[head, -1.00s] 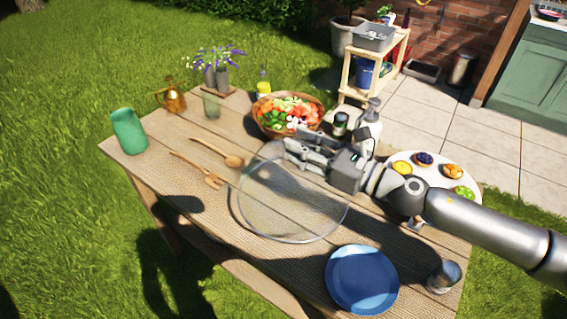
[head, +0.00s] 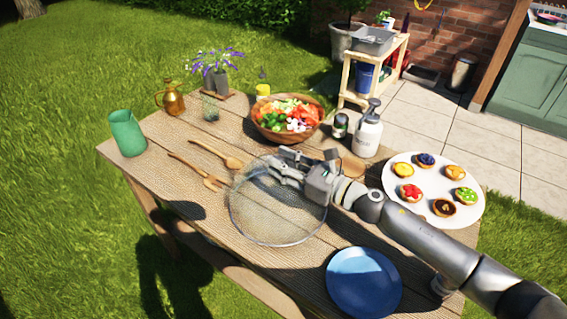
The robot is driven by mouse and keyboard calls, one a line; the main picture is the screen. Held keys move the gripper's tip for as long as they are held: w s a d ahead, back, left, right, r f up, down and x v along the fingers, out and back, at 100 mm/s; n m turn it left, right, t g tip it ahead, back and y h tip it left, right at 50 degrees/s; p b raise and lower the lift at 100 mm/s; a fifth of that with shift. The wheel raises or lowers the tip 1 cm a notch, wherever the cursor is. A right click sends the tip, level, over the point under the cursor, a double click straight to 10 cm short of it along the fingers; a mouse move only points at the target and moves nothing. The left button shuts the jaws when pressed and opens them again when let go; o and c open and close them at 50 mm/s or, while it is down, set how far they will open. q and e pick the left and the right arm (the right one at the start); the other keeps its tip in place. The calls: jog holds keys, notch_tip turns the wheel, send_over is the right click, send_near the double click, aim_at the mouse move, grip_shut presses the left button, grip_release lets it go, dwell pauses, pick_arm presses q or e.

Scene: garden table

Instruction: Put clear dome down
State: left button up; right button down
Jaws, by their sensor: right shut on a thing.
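The clear dome (head: 272,212) is a see-through mesh-like cover with a thin round rim, over the middle of the wooden table (head: 228,243). My right gripper (head: 277,168) is shut on the dome at its upper side, its arm coming in from the lower right. The dome's rim looks close to the tabletop; I cannot tell whether it touches. My left gripper is not in view.
A wooden fork and spoon (head: 213,152) lie just left of the dome. A salad bowl (head: 288,117) stands behind it, a blue plate (head: 363,283) in front right, and a white tart platter (head: 467,207) at right. A green pitcher (head: 127,133) stands at the left corner.

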jog(key=c, duration=1.5)
grip_release()
jog(key=shift+f, duration=0.15)
jog(key=shift+c, duration=0.2)
jog(key=o, duration=0.4)
jog(key=shift+o, duration=0.2)
jog(key=shift+d+r, duration=0.1)
jog(key=shift+r, duration=0.15)
jog(key=b+v, duration=0.3)
jog(key=v, duration=0.9)
